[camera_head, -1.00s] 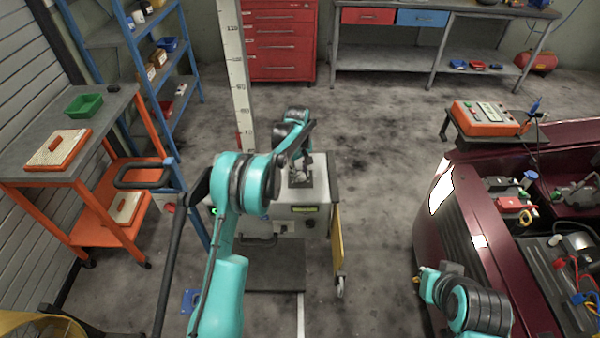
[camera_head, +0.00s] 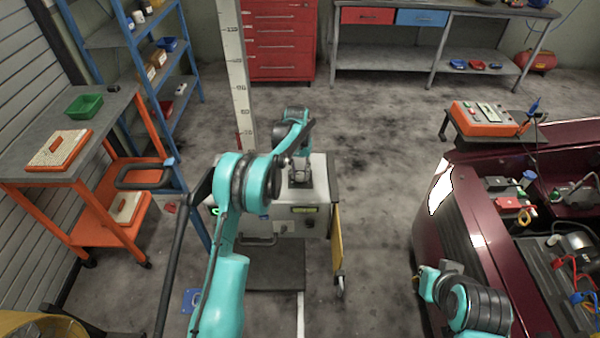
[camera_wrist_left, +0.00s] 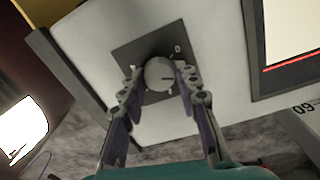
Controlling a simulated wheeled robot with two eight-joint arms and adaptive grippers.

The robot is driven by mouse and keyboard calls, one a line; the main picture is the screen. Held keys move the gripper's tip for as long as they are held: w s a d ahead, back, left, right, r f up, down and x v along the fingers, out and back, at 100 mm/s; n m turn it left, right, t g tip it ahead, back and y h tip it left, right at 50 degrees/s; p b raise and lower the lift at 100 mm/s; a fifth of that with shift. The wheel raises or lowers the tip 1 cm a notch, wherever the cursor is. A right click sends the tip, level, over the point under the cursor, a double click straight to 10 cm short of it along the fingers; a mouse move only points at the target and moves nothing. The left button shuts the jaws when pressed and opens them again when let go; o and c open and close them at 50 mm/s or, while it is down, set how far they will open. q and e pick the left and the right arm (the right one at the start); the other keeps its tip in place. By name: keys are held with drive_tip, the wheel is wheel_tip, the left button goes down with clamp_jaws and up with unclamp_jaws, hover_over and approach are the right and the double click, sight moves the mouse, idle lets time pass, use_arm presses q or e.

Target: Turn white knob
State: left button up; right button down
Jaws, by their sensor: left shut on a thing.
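The white knob (camera_wrist_left: 159,74) is a round dial on a dark square plate (camera_wrist_left: 137,54) on the pale top of a wheeled cabinet (camera_head: 318,185). In the left wrist view my left gripper (camera_wrist_left: 160,84) has one finger on each side of the knob, shut on it. A mark shows on the knob's right side and a "0" on the plate. In the head view my left gripper (camera_head: 300,172) is over the cabinet top and hides the knob.
A measuring pole (camera_head: 238,85) stands behind the cabinet. An orange cart (camera_head: 100,195) and blue shelf (camera_head: 178,120) are to the left. A dark red car (camera_head: 440,225) with its engine bay open is to the right. Floor between cabinet and car is clear.

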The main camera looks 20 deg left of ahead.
sight(299, 174)
use_arm(q)
drive_tip(key=shift+m, duration=0.5)
drive_tip(key=o, duration=1.1)
drive_tip(key=shift+o, duration=0.2)
wheel_tip(299, 174, up, 12)
drive_tip(key=shift+a, duration=0.3)
